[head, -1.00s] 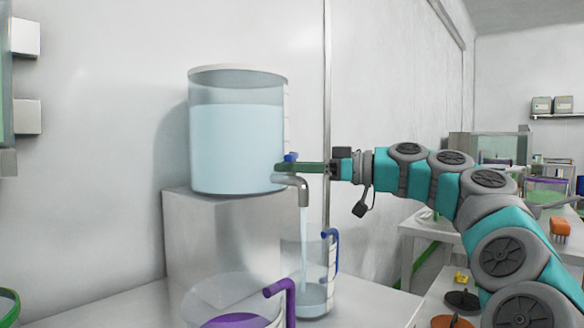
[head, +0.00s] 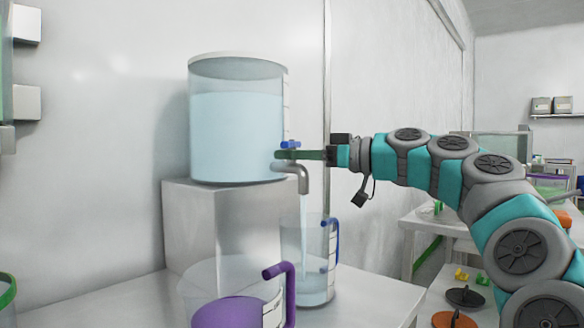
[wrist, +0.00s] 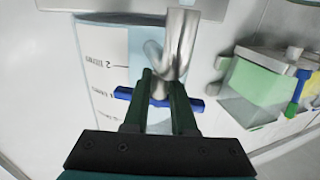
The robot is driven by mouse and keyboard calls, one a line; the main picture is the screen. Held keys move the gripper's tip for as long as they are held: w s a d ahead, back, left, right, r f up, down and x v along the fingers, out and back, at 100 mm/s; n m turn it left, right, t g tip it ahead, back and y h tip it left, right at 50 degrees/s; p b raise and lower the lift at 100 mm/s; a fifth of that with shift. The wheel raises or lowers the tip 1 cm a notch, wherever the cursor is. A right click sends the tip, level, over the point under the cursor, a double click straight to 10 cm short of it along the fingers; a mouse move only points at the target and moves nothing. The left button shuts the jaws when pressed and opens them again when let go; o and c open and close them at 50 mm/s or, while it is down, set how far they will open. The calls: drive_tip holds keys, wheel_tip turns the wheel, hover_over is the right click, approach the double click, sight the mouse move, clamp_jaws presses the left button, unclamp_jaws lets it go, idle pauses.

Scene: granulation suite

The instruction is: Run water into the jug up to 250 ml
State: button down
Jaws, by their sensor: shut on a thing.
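A clear water tank (head: 237,140) stands on a metal block, with a metal tap spout (head: 303,182) and a blue tap handle (head: 291,145) low on its right side. My gripper (head: 284,154) reaches in from the right at the tap. In the wrist view, my gripper (wrist: 163,84) has its green fingers shut on the blue tap handle (wrist: 125,95). A thin stream of water (head: 304,225) falls from the spout into the clear jug (head: 292,245) with a blue handle. The jug stands upright under it with shallow water in the bottom. Its scale is too small to read.
A clear jug with a purple handle (head: 290,290) and purple bottom stands close in front and partly overlaps the water jug in view. The metal block (head: 195,230) is left of the water jug. The bench is clear to the right (head: 370,305).

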drive_tip(key=m+t+b, duration=0.1)
drive_tip(key=m+t+h+b, duration=0.1)
drive_tip(key=t+b, duration=0.1)
drive_tip(key=shift+f+h, duration=0.3)
drive_tip(key=shift+r+m+t+h+b, duration=0.15)
drive_tip(key=shift+m+t+h+b, duration=0.4)
drive_tip(key=shift+m+t+h, duration=0.35)
drive_tip(key=shift+r+m+t+h+b, duration=0.15)
drive_tip(key=shift+m+t+h+b, duration=0.5)
drive_tip(key=shift+t, duration=0.35)
drive_tip(key=c, duration=0.7)
unclamp_jaws()
drive_tip(key=shift+v, duration=3.9)
